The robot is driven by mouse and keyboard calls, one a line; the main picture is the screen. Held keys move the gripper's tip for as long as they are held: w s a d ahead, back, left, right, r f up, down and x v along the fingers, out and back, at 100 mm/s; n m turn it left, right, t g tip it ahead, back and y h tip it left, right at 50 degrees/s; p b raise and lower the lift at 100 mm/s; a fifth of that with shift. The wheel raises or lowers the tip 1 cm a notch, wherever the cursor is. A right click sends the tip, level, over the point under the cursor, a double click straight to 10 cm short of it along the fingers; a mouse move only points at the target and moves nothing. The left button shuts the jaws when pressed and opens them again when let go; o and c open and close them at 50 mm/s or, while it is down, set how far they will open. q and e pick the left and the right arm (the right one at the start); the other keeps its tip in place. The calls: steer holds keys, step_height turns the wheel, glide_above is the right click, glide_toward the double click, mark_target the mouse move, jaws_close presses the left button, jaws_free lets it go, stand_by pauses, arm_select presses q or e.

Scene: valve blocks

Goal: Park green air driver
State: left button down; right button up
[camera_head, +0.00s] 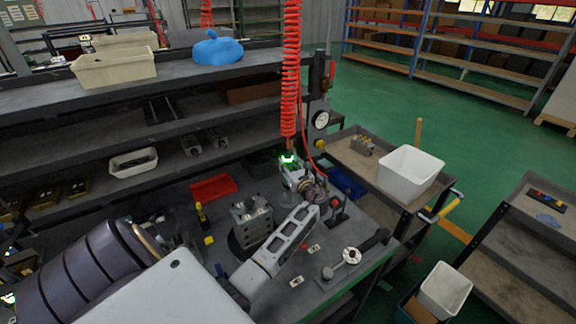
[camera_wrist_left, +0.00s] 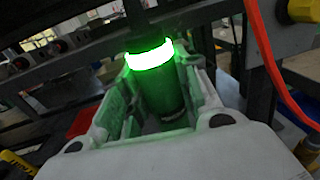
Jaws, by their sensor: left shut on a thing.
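The green air driver (camera_head: 288,159) hangs under a red coiled hose (camera_head: 291,70) above the workbench. Its lit green ring shows at the top of my left gripper (camera_head: 296,178). In the left wrist view the driver (camera_wrist_left: 165,95) is a dark green upright cylinder with a bright ring. The fingers of my left gripper (camera_wrist_left: 160,105) stand on both sides of it and are shut on it. The driver's lower end is hidden behind the gripper body. My right gripper is not in view.
A grey valve block (camera_head: 251,220) stands on the bench left of my arm. A red tray (camera_head: 213,188) lies behind it. A post with a gauge (camera_head: 321,120) rises close right of the driver. A white bin (camera_head: 410,172) stands on a cart at the right.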

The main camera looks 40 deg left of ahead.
arm_select(q)
steer(key=shift+f+b, duration=0.3)
steer(key=shift+f, duration=0.2)
stand_by(0.5)
steer(key=c, duration=1)
jaws_free()
steer(key=shift+o, duration=0.2)
steer(key=shift+f, duration=0.2)
steer(key=v, duration=1.2)
steer(key=shift+d+r, duration=0.1)
steer(key=shift+r, duration=0.05)
